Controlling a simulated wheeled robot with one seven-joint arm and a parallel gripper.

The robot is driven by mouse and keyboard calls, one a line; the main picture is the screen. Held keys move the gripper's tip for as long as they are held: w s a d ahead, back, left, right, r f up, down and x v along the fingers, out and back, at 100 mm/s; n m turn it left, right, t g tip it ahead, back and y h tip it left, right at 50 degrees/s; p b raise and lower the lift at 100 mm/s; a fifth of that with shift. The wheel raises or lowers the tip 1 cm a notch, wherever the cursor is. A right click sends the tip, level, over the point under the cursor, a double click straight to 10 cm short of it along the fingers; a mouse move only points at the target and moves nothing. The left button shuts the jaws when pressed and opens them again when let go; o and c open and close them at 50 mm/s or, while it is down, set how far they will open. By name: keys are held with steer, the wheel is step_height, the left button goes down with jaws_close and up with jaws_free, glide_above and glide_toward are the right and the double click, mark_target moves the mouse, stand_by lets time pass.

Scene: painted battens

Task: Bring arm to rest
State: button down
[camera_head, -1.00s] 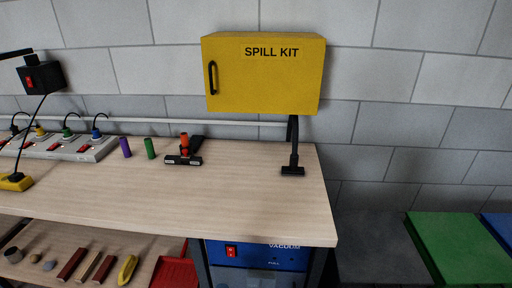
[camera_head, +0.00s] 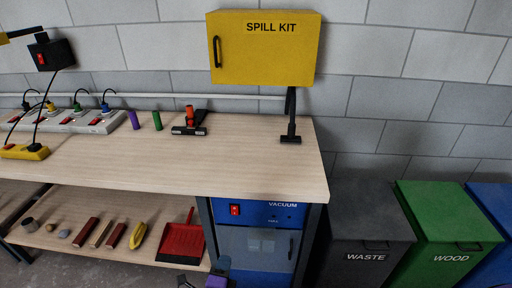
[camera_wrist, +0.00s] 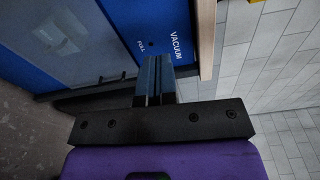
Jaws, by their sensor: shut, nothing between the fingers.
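My gripper (camera_wrist: 153,80) shows in the wrist view with its two dark fingers together and nothing between them. Its black crossbar and purple body fill the bottom of that view. The fingers point toward the blue vacuum cabinet (camera_wrist: 120,25) under the bench. In the head view, a purple and blue part of my arm end shows at the bottom edge, in front of the lower shelf and beside the vacuum cabinet (camera_head: 262,212). The rest of my arm is mostly out of that view.
The workbench (camera_head: 240,165) carries a power strip, two cylinders and a floor nozzle (camera_head: 189,122). The lower shelf holds blocks and a red dustpan (camera_head: 182,243). A yellow spill kit (camera_head: 265,60) hangs above. Waste (camera_head: 365,225) and wood (camera_head: 445,220) bins stand right.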

steer(key=w+d+r+m+g+h, duration=0.4)
steer(key=d+r+m+g, duration=0.3)
steer(key=r+m, duration=0.45)
steer(key=w+d+r+m+g+h, duration=0.3)
steer(key=w+d+r+m+g, duration=0.2)
steer(key=d+r+m, duration=0.55)
steer(key=s+d+r+m+g+y, duration=0.1)
steer(key=d+r+m+g+y, duration=0.1)
steer(key=d+r+m, duration=0.5)
steer(key=s+d+r+m+g+y, duration=0.15)
steer(key=d+r+m, duration=0.3)
steer(key=r, duration=0.45)
steer(key=s+d+r+m+t+y, duration=0.1)
steer(key=s+d+r+m+y, duration=0.2)
steer(key=s+d+r+m, duration=0.2)
steer(key=s+d+r+m+t+y, duration=0.2)
steer(key=s+d+r+m, duration=0.3)
steer(key=s+r+m, duration=0.3)
steer(key=s+m+y, duration=0.1)
steer(key=s+m, duration=0.3)
steer(key=shift+s+d+r, duration=0.35)
steer(key=shift+d+r, duration=0.05)
